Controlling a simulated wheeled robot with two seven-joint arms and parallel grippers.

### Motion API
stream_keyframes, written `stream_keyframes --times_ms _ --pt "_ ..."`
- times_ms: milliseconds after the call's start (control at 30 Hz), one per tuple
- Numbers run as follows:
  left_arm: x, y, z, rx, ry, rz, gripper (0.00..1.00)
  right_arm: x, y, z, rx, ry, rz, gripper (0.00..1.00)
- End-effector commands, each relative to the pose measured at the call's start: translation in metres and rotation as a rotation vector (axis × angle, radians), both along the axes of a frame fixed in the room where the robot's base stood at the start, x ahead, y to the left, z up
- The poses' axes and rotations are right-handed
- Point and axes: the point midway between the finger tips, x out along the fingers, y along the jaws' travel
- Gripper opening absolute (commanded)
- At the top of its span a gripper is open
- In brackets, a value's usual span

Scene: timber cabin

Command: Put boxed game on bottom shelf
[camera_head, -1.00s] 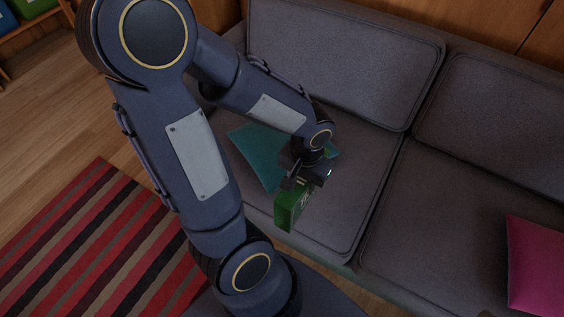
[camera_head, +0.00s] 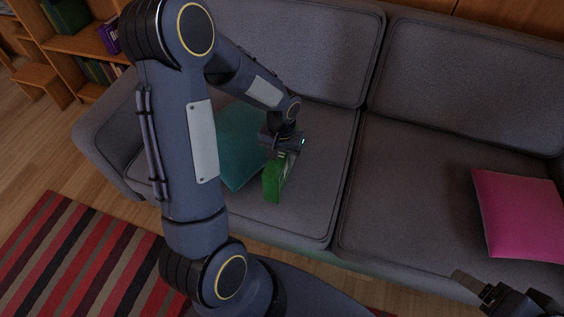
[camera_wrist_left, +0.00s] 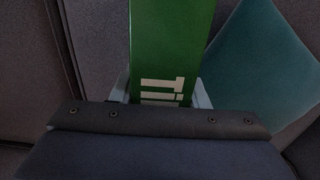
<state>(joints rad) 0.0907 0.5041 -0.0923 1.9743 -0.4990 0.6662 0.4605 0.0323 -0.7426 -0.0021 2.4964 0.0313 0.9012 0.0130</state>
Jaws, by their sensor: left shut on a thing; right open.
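The boxed game is a green box (camera_head: 272,183) with pale lettering, and it also shows in the left wrist view (camera_wrist_left: 172,40). My left gripper (camera_head: 284,149) is shut on it and holds it by one end, over the sofa seat. In the left wrist view the box sits between the two pale fingers (camera_wrist_left: 162,94). My right gripper (camera_head: 476,289) is open and empty at the lower right edge, only partly in view. A wooden bookcase (camera_head: 68,50) with books on its shelves stands at the upper left; my left arm hides part of that side.
A grey sofa (camera_head: 420,170) fills the middle and right. A teal cushion (camera_head: 236,150) lies beside the box, and a pink cushion (camera_head: 520,215) lies at right. A striped rug (camera_head: 70,260) covers the floor at lower left. Bare wood floor (camera_head: 30,140) lies before the bookcase.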

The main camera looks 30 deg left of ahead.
Motion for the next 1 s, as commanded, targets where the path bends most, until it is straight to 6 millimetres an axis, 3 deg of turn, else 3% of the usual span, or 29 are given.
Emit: stream_keyframes --times_ms 300,767,800,933,1000 --pt "0.007 0.002 -0.039 0.000 0.001 0.000 0.08 0.000 0.000 -0.013 0.000 0.000 0.000 0.74" --pt "0.007 0.002 -0.046 0.000 -0.001 0.001 0.08 0.000 0.000 -0.018 0.000 0.000 0.000 0.74" --pt "0.007 0.002 -0.044 0.000 0.000 0.001 0.46 0.000 0.000 -0.017 0.000 0.000 0.000 0.74" --pt "0.007 0.002 -0.044 0.000 0.000 0.001 0.63 0.000 0.000 -0.016 0.000 0.000 0.000 0.74" --pt "0.007 0.002 -0.044 0.000 0.000 0.001 0.63 0.000 0.000 -0.016 0.000 0.000 0.000 0.74"
